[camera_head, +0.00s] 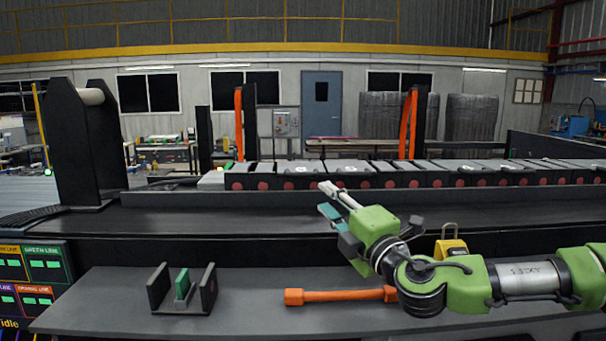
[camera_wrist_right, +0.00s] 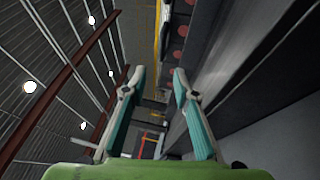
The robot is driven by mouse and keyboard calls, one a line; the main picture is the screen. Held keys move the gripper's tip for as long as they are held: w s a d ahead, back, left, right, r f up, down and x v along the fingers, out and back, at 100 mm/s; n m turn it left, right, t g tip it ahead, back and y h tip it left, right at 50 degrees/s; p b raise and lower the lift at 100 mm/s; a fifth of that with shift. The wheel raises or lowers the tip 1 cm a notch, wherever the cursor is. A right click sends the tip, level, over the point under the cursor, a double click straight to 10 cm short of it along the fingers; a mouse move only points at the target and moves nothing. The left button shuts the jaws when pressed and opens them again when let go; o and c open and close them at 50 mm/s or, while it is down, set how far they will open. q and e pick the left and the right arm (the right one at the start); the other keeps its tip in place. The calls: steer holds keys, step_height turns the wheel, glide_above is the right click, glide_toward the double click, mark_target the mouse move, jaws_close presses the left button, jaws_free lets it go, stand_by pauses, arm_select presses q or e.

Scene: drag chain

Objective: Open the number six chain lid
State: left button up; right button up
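The drag chain (camera_head: 435,181) runs along the raised conveyor, a row of dark links with red discs on the side and grey lids on top. The lids (camera_head: 345,168) look flat and closed; I cannot read which is number six. My right gripper (camera_head: 326,199) is in front of the chain, just below its near side, fingers pointing up and to the left. In the right wrist view its two teal-and-white fingers (camera_wrist_right: 159,74) are apart with nothing between them. The chain's side with red discs (camera_wrist_right: 180,42) lies beyond the fingertips there. My left gripper is not in view.
An orange bar tool (camera_head: 340,296) lies on the grey front shelf (camera_head: 250,322), partly behind my right arm. A dark holder with a green piece (camera_head: 183,288) stands left of it. A yellow object (camera_head: 450,248) sits behind my arm. A black post (camera_head: 80,140) stands left.

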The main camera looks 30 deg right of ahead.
mark_target(303, 176)
steer(key=shift+w+d+r, duration=0.1)
steer(key=shift+w+d, duration=0.1)
steer(key=shift+w, duration=0.3)
steer(key=p+x, duration=0.2)
steer(key=p, duration=0.1)
steer(key=shift+w+d+r, duration=0.1)
steer(key=shift+w+d, duration=0.05)
steer(key=shift+d, duration=0.15)
steer(key=shift+w+p, duration=0.25)
steer(key=shift+p, duration=0.1)
steer(key=shift+w+a+p, duration=0.1)
steer(key=shift+w+p, duration=0.15)
steer(key=shift+p, duration=0.05)
steer(key=p+x, duration=0.4)
steer(key=x, duration=0.3)
steer(key=shift+w+p, duration=0.2)
steer(key=shift+p, duration=0.15)
steer(key=shift+w, duration=0.5)
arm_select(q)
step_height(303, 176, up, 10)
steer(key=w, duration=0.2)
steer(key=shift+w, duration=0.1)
arm_select(e)
jaws_close()
